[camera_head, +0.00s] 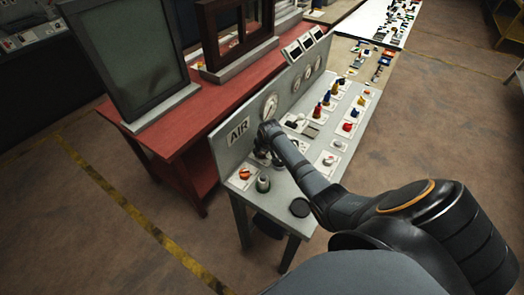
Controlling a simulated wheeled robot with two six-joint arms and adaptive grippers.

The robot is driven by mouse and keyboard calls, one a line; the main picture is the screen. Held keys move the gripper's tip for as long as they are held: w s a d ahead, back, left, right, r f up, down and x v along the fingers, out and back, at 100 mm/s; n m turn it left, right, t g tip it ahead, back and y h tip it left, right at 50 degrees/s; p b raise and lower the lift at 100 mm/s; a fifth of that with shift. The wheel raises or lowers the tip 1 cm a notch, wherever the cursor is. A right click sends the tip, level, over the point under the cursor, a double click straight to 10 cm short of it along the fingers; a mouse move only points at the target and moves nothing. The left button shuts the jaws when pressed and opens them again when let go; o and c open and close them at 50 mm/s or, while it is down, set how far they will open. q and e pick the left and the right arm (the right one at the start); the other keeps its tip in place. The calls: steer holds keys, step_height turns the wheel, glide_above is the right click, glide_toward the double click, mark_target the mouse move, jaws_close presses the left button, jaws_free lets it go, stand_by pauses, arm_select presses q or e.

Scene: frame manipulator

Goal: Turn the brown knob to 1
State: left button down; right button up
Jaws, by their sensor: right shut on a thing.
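My right arm reaches in from the lower right across a grey control panel (311,224). My right gripper (264,158) is down at the panel's near left end, below the AIR label (238,132). It is shut on a small control there, which the gripper and arm mostly hide. I cannot make out the brown knob's colour, its pointer or its scale. An orange knob (244,173) on a white plate sits just left of the gripper, apart from it. A greenish round knob (263,183) stands just in front of it. My left gripper is not in view.
A black round part (300,207) sits near the panel's front edge. A gauge (270,106) is on the upright back. A red bench (185,135) stands behind. The floor at right is clear.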

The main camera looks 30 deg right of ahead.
steer(key=o, duration=1.2)
steer(key=v, duration=1.2)
